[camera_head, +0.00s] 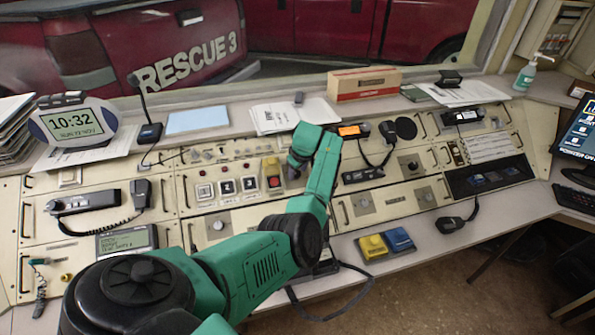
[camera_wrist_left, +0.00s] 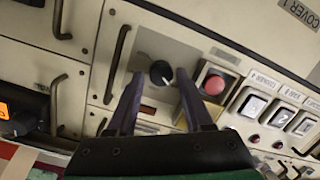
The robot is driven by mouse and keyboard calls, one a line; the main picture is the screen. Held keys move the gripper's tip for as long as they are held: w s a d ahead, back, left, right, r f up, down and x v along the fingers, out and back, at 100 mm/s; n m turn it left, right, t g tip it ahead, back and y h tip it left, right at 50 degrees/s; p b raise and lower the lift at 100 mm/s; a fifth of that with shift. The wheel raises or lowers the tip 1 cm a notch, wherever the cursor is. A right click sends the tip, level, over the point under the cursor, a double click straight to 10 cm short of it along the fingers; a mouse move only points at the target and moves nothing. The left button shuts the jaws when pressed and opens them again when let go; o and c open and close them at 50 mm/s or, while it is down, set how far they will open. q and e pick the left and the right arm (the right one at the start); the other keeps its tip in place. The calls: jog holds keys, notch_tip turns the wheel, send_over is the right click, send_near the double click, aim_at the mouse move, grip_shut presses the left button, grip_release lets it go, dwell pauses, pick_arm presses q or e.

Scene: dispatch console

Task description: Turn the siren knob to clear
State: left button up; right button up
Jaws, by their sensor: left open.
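A black rotary knob (camera_wrist_left: 161,73) with a pale pointer mark sits on a cream panel plate in the left wrist view. I take it for the siren knob, though I cannot read its markings. My left gripper (camera_head: 294,166) is over the console, just right of a red push button (camera_head: 273,181). In the left wrist view its two dark fingers are open, one on each side of the knob in the picture. I cannot tell whether they touch it. In the head view the gripper and forearm hide the knob. My right gripper is not in view.
The red button in its yellow frame shows close beside one finger in the left wrist view (camera_wrist_left: 214,84). Square lit buttons (camera_wrist_left: 254,103) continue the row. A panel handle (camera_wrist_left: 118,62) stands on the knob's other side. A radio with an orange screen (camera_head: 352,130) lies further right.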

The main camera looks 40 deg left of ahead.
pick_arm(q)
jog(key=shift+f, duration=0.35)
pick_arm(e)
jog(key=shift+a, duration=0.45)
pick_arm(q)
jog(key=shift+a, duration=0.1)
grip_shut()
